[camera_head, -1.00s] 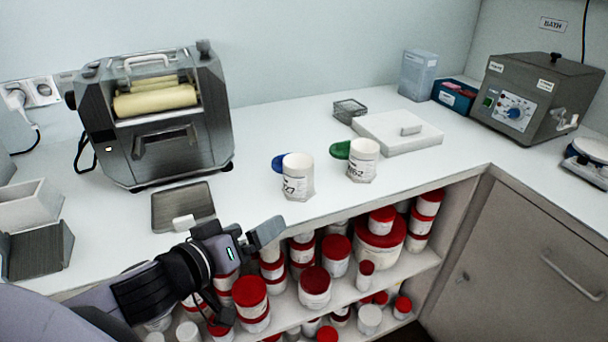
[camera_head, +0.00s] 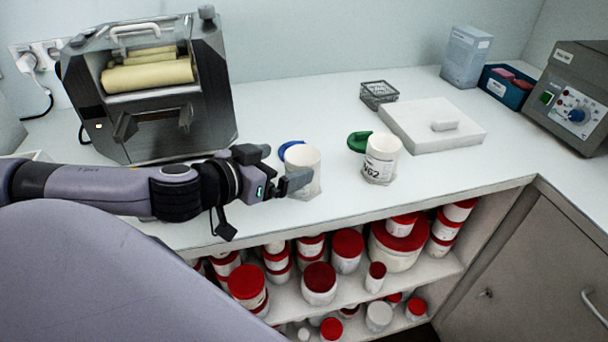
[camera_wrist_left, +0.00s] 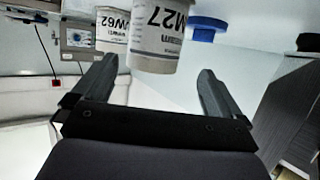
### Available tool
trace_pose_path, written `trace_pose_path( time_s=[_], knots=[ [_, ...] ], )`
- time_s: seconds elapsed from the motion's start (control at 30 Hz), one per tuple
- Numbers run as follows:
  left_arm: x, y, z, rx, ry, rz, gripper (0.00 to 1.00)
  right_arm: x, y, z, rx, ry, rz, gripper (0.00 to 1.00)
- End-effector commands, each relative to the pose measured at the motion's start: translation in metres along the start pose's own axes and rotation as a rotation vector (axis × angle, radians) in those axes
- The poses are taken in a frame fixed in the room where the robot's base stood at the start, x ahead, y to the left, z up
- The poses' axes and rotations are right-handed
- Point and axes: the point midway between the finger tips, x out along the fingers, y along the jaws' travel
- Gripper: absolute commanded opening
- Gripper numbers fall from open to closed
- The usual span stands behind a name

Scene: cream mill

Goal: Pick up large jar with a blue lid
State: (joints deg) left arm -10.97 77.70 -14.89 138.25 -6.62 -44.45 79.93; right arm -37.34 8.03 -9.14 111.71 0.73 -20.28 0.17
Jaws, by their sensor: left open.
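The white jar (camera_head: 306,163) with the blue lid (camera_head: 290,149) stands upright near the counter's front edge. Its blue lid (camera_wrist_left: 208,22) shows beside the jar, not on its mouth. In the left wrist view the jar (camera_wrist_left: 158,38) bears the label M27 and appears beyond the fingertips, roughly between the two fingers. My left gripper (camera_head: 281,167) is open and empty, just left of the jar. One finger overlaps the jar's lower part in the head view; I cannot tell whether it touches. My right gripper is not in view.
A second white jar (camera_head: 380,161) with a green lid (camera_head: 359,141) stands to the right. A roller mill (camera_head: 150,90) is behind my left arm. A white slab (camera_head: 430,124) and a wire box (camera_head: 378,94) lie farther back. Red-lidded jars (camera_head: 319,283) fill the shelf below.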

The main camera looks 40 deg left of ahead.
Motion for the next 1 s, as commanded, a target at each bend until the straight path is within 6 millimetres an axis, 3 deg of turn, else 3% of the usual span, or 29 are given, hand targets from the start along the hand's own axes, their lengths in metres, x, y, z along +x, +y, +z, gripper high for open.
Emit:
trace_pose_path(
  time_s=[0.43, 1.0],
  knots=[
    [0.013, 0.003, 0.000, -0.004, 0.002, 0.003, 1.00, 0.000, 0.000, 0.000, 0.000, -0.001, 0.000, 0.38],
    [0.058, 0.009, 0.006, 0.000, 0.000, 0.005, 1.00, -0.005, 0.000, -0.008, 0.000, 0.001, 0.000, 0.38]
  ],
)
